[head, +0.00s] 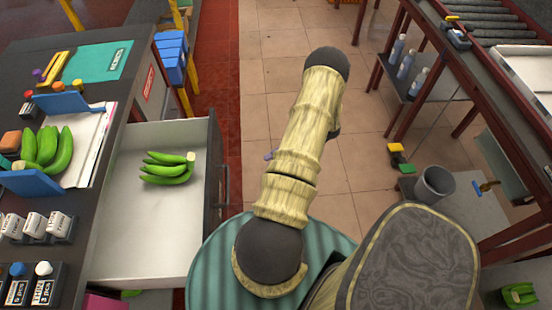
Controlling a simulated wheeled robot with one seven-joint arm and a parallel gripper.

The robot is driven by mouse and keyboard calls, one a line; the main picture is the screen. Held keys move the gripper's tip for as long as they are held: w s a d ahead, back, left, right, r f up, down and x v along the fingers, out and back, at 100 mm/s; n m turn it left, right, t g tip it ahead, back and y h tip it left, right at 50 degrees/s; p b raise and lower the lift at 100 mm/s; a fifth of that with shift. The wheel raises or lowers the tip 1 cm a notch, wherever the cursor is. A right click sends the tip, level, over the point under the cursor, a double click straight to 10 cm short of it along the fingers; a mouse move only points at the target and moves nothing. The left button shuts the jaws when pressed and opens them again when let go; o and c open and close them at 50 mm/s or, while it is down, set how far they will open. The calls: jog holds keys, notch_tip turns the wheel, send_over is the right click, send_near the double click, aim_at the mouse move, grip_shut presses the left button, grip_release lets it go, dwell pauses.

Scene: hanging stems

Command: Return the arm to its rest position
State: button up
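My arm, with pale yellow ribbed links and dark round joints, rises from the lower middle of the head view and leans up to the right. It ends in view at a dark joint over the tiled floor. My gripper does not show; the arm itself may hide it. I cannot tell whether it holds anything.
An open white drawer (122,240) at left holds a green banana bunch (167,170). Another bunch (50,150) lies on the dark counter (105,185). A roller table (490,32) and a grey bin (434,184) stand at right. Tiled floor (280,60) lies clear ahead.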

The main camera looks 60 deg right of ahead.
jog(key=shift+s+d+r, duration=0.1)
jog(key=shift+s+d, duration=0.1)
jog(key=shift+d, duration=0.15)
jog(key=shift+w, duration=0.1)
dwell(0.3)
jog(key=w+a+r+m+g+h+p, duration=0.1)
jog(key=w+a+r+m+h+p, duration=0.2)
jog(key=a+r+m, duration=0.6)
jog(key=w+a+r+m+g+h+p, duration=0.2)
jog(key=a+r+m+h, duration=0.4)
jog(key=a+r+m, duration=0.4)
jog(key=w+a+r+m+g+h+p, duration=0.1)
jog(key=w+a+r+m+h+p, duration=0.3)
jog(key=a+r+m, duration=0.6)
jog(key=shift+a+r+m+h, duration=0.2)
jog(key=shift+r+m+h, duration=0.2)
jog(key=shift+h, duration=0.2)
